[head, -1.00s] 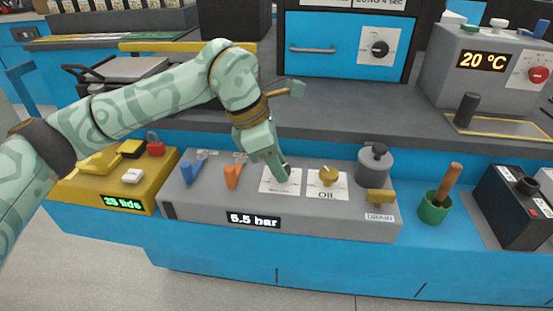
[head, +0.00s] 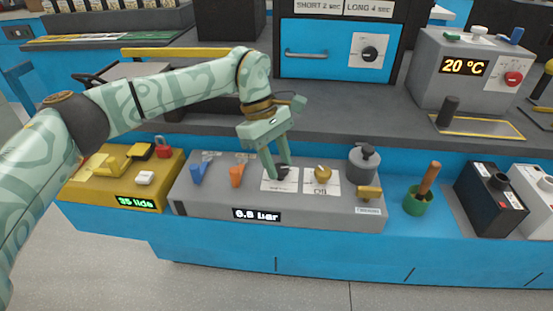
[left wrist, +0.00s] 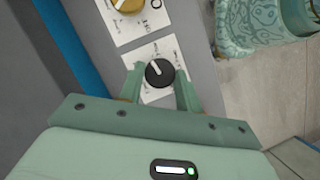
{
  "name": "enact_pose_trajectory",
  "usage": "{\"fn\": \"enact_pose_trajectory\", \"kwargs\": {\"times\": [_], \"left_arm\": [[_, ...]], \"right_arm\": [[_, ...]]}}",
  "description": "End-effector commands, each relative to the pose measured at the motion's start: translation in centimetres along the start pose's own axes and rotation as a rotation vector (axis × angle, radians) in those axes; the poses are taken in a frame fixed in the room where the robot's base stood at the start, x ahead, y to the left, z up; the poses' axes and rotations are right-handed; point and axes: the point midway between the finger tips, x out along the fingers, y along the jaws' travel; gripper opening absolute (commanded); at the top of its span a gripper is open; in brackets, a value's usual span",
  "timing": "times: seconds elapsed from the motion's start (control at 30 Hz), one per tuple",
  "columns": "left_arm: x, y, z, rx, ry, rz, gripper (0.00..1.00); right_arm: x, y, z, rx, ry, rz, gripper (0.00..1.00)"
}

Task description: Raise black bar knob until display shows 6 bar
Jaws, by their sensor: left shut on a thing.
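The black bar knob (left wrist: 159,73) sits on a white label and has a white pointer line. In the head view the knob (head: 284,172) is partly hidden by my fingers. My left gripper (left wrist: 159,82) is shut on it, one finger on each side. The display (head: 257,215) on the front of the grey panel is blurred; its first digit looks like 5 or 6 and the decimal like 6 or 8, followed by "bar". My right gripper is not in view.
The brass OIL knob (head: 322,174) is close to the right of the black knob. An orange knob (head: 236,176) and a blue knob (head: 198,171) are to the left. A grey lidded pot (head: 363,164) stands at the panel's right end.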

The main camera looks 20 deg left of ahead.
Motion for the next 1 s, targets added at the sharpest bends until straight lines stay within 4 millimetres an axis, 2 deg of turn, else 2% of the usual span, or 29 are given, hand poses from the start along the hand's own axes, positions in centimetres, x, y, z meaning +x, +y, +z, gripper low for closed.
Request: {"fn": "enact_pose_trajectory", "kwargs": {"times": [0.33,0.93,0.97,1.0], "left_arm": [[-0.08,0.24,0.00,0.151,0.002,-0.058,0.11],[-0.14,0.26,0.02,0.188,0.002,-0.072,0.11],[-0.14,0.26,0.03,0.187,0.002,-0.072,0.40],[-0.14,0.25,0.03,0.187,0.002,-0.072,0.51]], "right_arm": [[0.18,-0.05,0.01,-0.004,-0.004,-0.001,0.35],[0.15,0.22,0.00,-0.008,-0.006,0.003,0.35],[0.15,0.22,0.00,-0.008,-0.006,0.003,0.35],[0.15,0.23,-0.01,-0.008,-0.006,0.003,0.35]]}}
